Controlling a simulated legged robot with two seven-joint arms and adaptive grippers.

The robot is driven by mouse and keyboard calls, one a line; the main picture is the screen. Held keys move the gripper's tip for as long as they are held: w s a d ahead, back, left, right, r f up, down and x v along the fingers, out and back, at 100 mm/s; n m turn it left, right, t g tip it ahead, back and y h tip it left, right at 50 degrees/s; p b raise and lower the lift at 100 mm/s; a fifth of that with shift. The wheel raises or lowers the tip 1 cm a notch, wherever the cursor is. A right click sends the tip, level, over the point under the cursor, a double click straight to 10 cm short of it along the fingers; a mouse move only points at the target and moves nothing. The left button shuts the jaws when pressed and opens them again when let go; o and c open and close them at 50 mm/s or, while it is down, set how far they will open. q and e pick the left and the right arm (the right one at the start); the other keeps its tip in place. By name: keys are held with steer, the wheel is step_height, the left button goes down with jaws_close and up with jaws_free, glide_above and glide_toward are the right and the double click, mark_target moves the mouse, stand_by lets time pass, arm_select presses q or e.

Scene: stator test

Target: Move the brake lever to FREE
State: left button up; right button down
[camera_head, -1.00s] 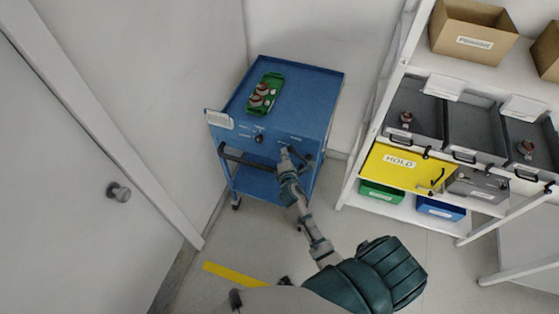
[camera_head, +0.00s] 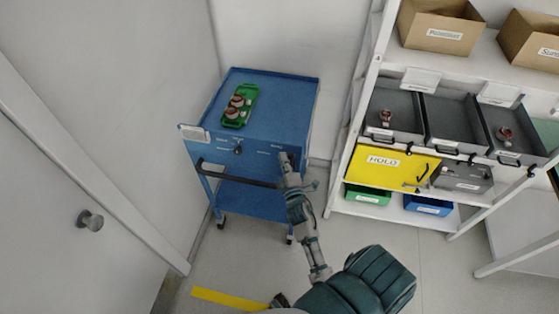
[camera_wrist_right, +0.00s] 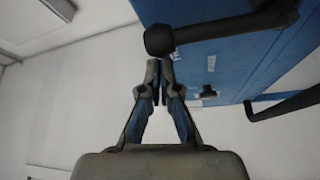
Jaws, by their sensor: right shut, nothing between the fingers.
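The blue cart (camera_head: 270,100) stands against the wall in the head view. My right gripper (camera_head: 285,157) is at the right part of its front face, hiding part of it. In the right wrist view the gripper (camera_wrist_right: 159,70) is shut and empty, its fingertips together. A thick black bar with a rounded end, which looks like the brake lever (camera_wrist_right: 215,30), lies just beyond the fingertips. I cannot tell whether they touch it. The lever's position mark is not readable. My left gripper is not in view.
A black knob (camera_head: 237,150) and a black push handle (camera_head: 235,175) are on the cart's front. A green tray (camera_head: 240,106) with parts sits on top. A shelf with grey bins (camera_head: 455,118) and a yellow HOLD drawer (camera_head: 385,166) stands right. A door is left.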

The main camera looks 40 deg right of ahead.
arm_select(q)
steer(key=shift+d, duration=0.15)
arm_select(e)
steer(key=shift+s+d, duration=0.25)
steer(key=shift+d, duration=0.2)
